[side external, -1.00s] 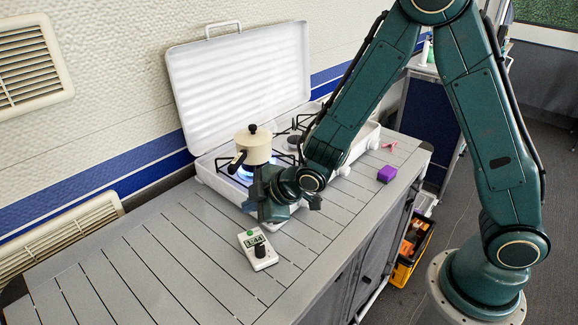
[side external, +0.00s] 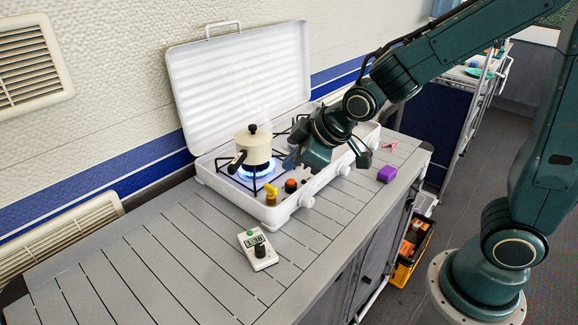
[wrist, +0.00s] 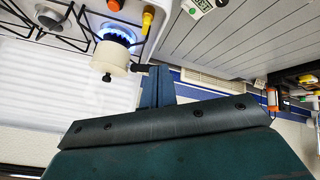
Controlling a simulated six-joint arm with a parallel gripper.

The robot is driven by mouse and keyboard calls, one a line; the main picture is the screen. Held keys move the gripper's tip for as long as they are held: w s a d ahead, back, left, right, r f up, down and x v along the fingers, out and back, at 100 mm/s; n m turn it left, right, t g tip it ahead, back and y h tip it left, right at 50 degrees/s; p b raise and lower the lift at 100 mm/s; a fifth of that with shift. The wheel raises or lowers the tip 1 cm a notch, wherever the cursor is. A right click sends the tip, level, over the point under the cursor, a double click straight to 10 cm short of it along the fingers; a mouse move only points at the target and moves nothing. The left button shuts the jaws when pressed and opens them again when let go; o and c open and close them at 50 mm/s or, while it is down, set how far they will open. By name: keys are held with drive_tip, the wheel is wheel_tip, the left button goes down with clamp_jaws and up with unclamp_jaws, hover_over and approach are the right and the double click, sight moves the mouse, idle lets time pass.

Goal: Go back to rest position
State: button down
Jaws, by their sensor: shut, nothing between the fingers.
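My gripper (side external: 292,160) is shut and empty. In the side view it is in the air above the right part of the white camping stove (side external: 222,187), to the right of the pot. In the wrist view the shut fingers of my gripper (wrist: 157,84) show at the middle. A cream pot (side external: 258,150) with a black knob and handle sits on the left burner, over a blue flame (side external: 262,172). The pot (wrist: 112,60) and flame (wrist: 118,38) also show in the wrist view. My gripper's fingers are apart from the pot.
The stove's white lid (side external: 240,85) stands open against the wall. A white timer (side external: 257,249) and a purple block (side external: 387,174) are on the slatted table (side external: 185,265). A pink item (side external: 390,146) lies at the back right. A toolbox (side external: 411,250) is on the floor.

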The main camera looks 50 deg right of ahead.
drive_tip(key=s+d+r+m, duration=0.2)
drive_tip(key=s+r, duration=0.1)
drive_tip(key=s, duration=0.3)
drive_tip(key=s+d+r+m+g, duration=0.1)
drive_tip(key=s+d+r+m, duration=0.1)
drive_tip(key=s, duration=0.5)
drive_tip(key=s+d+r+m+g, duration=0.1)
drive_tip(key=s+d+r+m, duration=0.1)
drive_tip(key=s, duration=0.5)
drive_tip(key=shift+s+r+m+h, duration=0.3)
drive_tip(key=shift+r+h, duration=0.1)
drive_tip(key=shift+r, duration=0.45)
